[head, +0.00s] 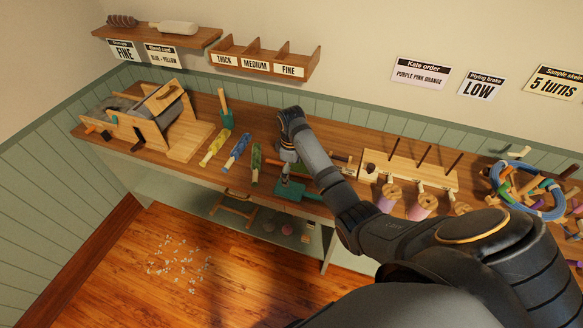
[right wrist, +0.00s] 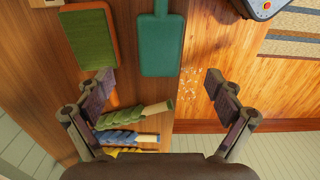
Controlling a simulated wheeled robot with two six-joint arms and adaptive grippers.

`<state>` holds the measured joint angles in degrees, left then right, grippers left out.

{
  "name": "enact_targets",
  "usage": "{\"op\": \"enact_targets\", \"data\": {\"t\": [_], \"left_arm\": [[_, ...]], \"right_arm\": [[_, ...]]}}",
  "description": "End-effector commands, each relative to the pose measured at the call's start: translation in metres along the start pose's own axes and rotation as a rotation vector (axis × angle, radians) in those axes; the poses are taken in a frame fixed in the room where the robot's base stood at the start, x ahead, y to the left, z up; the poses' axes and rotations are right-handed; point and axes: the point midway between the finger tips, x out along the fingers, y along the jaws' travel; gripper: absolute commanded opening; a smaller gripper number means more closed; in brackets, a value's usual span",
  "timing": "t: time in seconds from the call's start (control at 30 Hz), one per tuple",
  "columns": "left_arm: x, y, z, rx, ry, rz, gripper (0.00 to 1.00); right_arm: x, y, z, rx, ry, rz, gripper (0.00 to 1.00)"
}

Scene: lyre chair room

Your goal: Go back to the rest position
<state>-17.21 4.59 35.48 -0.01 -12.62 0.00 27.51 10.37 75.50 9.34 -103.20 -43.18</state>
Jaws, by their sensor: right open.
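My right arm reaches over the bench from the lower right in the head view. Its gripper (head: 286,170) points down above the bench, beside the green paddle (head: 300,192). In the right wrist view the right gripper (right wrist: 158,82) is open, its two fingers wide apart with nothing held between them. My left gripper is not in view.
Green (head: 256,163), blue (head: 237,150) and yellow (head: 215,147) wrapped rolls lie left of the gripper. A wooden drum device (head: 150,118) stands at the bench's left end. A pegged spool rack (head: 410,172) and a blue ring (head: 530,195) are right. The wall shelf (head: 265,58) is above.

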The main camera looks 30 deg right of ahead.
Motion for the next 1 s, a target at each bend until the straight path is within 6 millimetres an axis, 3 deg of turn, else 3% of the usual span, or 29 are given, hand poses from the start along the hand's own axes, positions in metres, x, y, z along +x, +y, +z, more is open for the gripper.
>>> {"op": "enact_targets", "data": {"t": [0.23,0.77,0.87,1.0], "left_arm": [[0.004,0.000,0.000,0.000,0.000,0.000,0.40],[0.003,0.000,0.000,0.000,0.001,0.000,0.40],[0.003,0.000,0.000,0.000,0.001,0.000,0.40],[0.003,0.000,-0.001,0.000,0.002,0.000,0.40]], "right_arm": [[-0.026,0.000,0.000,0.000,0.000,0.000,0.93],[-0.024,-0.002,0.001,0.004,-0.001,0.001,0.93],[-0.009,-0.016,0.012,0.044,0.004,0.023,0.93],[0.019,-0.063,0.046,0.181,0.045,0.092,0.93]]}}
